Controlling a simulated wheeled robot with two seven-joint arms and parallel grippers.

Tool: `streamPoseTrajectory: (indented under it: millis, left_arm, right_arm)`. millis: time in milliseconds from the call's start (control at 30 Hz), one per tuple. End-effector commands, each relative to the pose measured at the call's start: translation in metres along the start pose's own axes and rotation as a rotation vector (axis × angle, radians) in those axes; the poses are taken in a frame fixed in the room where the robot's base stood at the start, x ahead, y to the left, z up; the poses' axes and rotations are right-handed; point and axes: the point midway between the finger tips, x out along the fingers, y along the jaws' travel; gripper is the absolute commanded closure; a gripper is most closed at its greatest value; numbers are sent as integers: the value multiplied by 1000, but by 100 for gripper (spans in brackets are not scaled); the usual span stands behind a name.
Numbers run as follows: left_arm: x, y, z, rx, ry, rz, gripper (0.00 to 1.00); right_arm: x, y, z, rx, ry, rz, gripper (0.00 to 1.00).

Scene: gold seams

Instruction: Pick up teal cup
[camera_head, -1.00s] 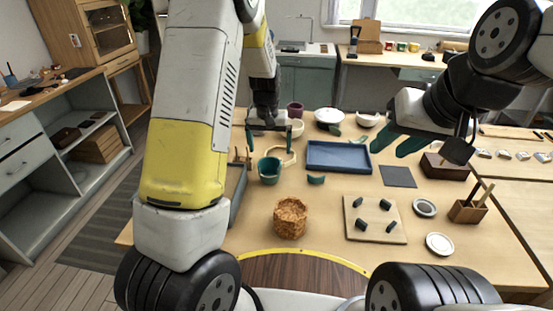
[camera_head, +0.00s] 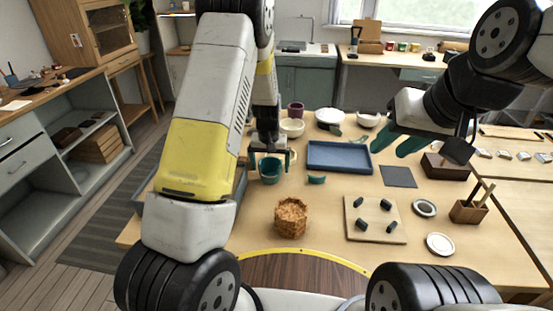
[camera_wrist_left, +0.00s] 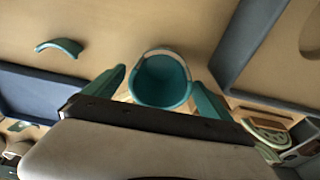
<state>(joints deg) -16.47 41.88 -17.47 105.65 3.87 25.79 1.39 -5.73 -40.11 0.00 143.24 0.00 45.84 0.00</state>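The teal cup (camera_head: 270,170) stands upright on the wooden table, left of the blue tray. In the left wrist view the teal cup (camera_wrist_left: 162,80) shows its open mouth and lies between the two teal fingers. My left gripper (camera_head: 269,160) is open at the cup, with a finger on either side; it also shows in the left wrist view (camera_wrist_left: 160,90). I cannot tell whether the fingers touch the cup. My right gripper (camera_head: 398,143) hangs over the table at the right, seemingly empty; its finger gap is unclear.
A blue tray (camera_head: 338,157) lies right of the cup, with a teal curved shard (camera_head: 316,180) in front of it. A cream bowl (camera_head: 292,127) and a purple cup (camera_head: 296,109) stand behind. A woven basket (camera_head: 291,217) stands nearer me. A grey tray (camera_wrist_left: 255,40) lies beside the cup.

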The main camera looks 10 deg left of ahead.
Motion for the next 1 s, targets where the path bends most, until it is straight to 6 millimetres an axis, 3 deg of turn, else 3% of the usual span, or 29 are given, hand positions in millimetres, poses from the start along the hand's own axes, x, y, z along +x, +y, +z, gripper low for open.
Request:
streamPoseTrajectory:
  millis: [33, 267, 633, 867, 1000]
  left_arm:
    - [0, 0, 0, 0, 0, 0, 18]
    - [0, 0, 0, 0, 0, 0, 61]
    - [-6, 0, -2, 0, 2, 1, 61]
    - [-34, 0, -6, -1, 5, 2, 61]
    - [-41, 21, 11, 6, 0, 1, 61]
  right_arm:
    - [0, 0, 0, 0, 0, 0, 64]
    - [0, 0, 0, 0, 0, 0, 64]
    - [0, 0, 0, 0, 0, 0, 64]
    - [0, 0, 0, 0, 0, 0, 64]
    - [0, 0, 0, 0, 0, 0, 64]
